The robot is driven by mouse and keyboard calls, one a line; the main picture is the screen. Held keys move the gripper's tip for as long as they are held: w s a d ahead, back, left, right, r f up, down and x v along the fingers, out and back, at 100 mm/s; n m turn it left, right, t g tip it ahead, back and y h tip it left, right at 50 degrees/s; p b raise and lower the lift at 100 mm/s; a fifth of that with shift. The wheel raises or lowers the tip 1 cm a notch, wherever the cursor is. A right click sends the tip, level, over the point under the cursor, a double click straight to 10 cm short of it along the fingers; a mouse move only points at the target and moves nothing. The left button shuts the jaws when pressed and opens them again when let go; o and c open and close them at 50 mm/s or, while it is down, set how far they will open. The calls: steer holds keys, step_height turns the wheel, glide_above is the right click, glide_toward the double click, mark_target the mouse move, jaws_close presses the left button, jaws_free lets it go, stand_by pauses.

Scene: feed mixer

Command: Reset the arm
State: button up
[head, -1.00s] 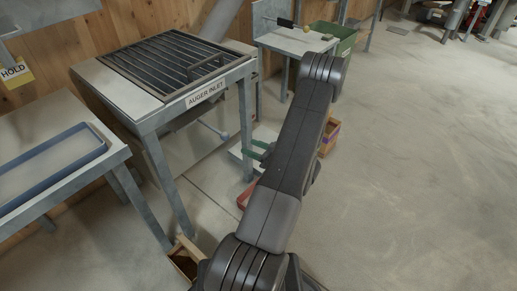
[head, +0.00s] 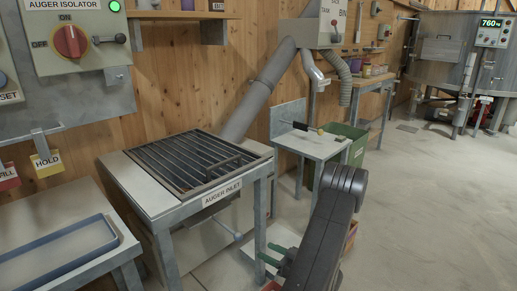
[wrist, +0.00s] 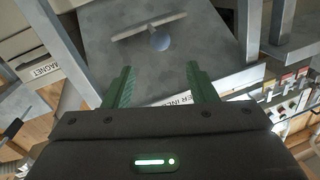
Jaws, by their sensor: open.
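My arm (head: 325,235) rises from the bottom of the head view, in front of the auger inlet table. My gripper (wrist: 160,85) shows in the wrist view with its two green fingers spread apart and nothing between them. In the head view, green finger parts (head: 272,255) show low beside the arm, near the table's right front leg; the rest is hidden by the arm. Beyond the fingers, the wrist view shows a grey panel with a bar handle and a round knob (wrist: 160,40).
The auger inlet table (head: 150,196) with its grate stands left of my arm. A blue-rimmed tray (head: 60,255) lies on a bench at the far left. A small table (head: 312,145) and green bin (head: 352,155) stand behind. The floor (head: 430,215) at right is clear.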

mark_target(233, 232)
steer(key=b+x, duration=0.2)
steer(key=x, duration=1.1)
steer(key=shift+w+a, duration=0.15)
steer(key=shift+a, duration=0.1)
steer(key=shift+d, duration=0.15)
steer(key=p+v, duration=0.2)
steer(key=v, duration=1.2)
steer(key=b+x, duration=0.1)
steer(key=x, duration=1.5)
steer(key=shift+w+b, duration=0.4)
steer(key=shift+s+a, duration=0.1)
steer(key=shift+a, duration=0.15)
